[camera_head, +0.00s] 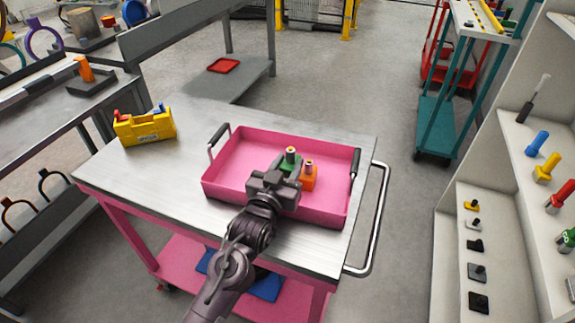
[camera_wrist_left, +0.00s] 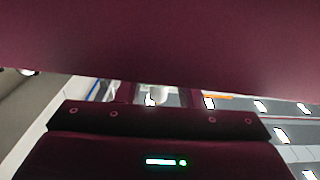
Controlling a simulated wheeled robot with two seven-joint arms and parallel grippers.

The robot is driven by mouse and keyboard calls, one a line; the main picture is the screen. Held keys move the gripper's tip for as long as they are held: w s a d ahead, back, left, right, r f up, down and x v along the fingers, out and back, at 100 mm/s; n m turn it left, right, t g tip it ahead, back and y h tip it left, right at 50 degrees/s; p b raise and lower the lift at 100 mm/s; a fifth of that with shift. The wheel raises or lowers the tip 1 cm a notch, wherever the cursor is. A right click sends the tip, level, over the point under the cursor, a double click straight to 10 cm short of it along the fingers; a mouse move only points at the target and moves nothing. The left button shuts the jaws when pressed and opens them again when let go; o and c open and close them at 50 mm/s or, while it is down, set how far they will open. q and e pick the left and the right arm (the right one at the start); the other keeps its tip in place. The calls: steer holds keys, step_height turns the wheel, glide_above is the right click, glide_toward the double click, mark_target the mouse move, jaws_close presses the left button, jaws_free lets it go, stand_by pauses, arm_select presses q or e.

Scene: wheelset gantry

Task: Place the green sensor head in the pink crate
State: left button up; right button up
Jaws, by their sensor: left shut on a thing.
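The green sensor head (camera_head: 291,160) is at the tip of my left gripper (camera_head: 282,175), which is shut on it. Gripper and sensor head are over the inside of the pink crate (camera_head: 240,156); the gripper hides the part's lower side, so I cannot tell whether it touches the crate floor. An orange sensor head (camera_head: 308,178) stands in the crate, just right of the green one. The crate sits on the metal top of a pink cart and has dark handles at both ends. The left wrist view is mostly filled by dark maroon surfaces, and the sensor head cannot be made out there. My right gripper is not in view.
A yellow tool caddy (camera_head: 145,127) stands on the cart top (camera_head: 190,118), left of the crate. The cart has a metal push rail (camera_head: 377,220) on its right. A white shelf (camera_head: 455,235) with coloured parts stands at the right; a grey workbench is at the left.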

arm_select(q)
steer(key=shift+s+f, duration=0.1)
steer(key=shift+f, duration=0.45)
steer(key=o, duration=1)
steer(key=shift+s+f, duration=0.1)
steer(key=shift+f, duration=0.15)
steer(key=shift+o, duration=0.2)
steer(key=shift+r, duration=0.15)
steer(key=r+b+v, duration=0.1)
steer(key=v, duration=1)
steer(key=shift+s+a+r, duration=0.15)
steer(key=shift+s+r, duration=0.1)
steer(key=shift+r, duration=0.15)
